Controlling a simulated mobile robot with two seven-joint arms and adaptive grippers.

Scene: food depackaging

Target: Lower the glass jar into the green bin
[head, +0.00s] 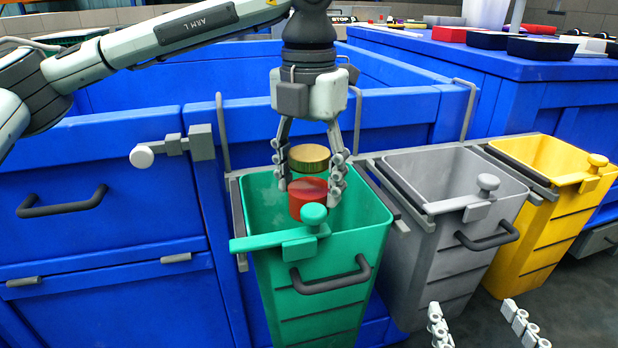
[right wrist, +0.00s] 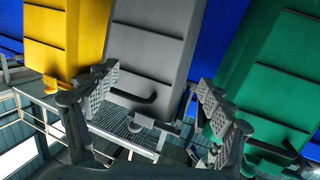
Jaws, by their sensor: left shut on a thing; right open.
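The glass jar (head: 308,188) has a gold lid and red contents. It is upright in the mouth of the green bin (head: 350,240), its lower part behind the bin's front rim and green knob. My left gripper (head: 310,182) points down over the bin and is shut on the jar, a finger on each side. Whether the jar touches the bin cannot be told. My right gripper (head: 482,325) is low at the bottom edge of the head view, in front of the bins. It is open and empty, and its fingers also show in the right wrist view (right wrist: 155,100).
A grey bin (head: 465,245) and a yellow bin (head: 530,240) stand in a row right of the green bin. Blue cabinets (head: 90,200) with handles stand behind and to the left. Trays (head: 540,48) lie on the blue counter at the back right.

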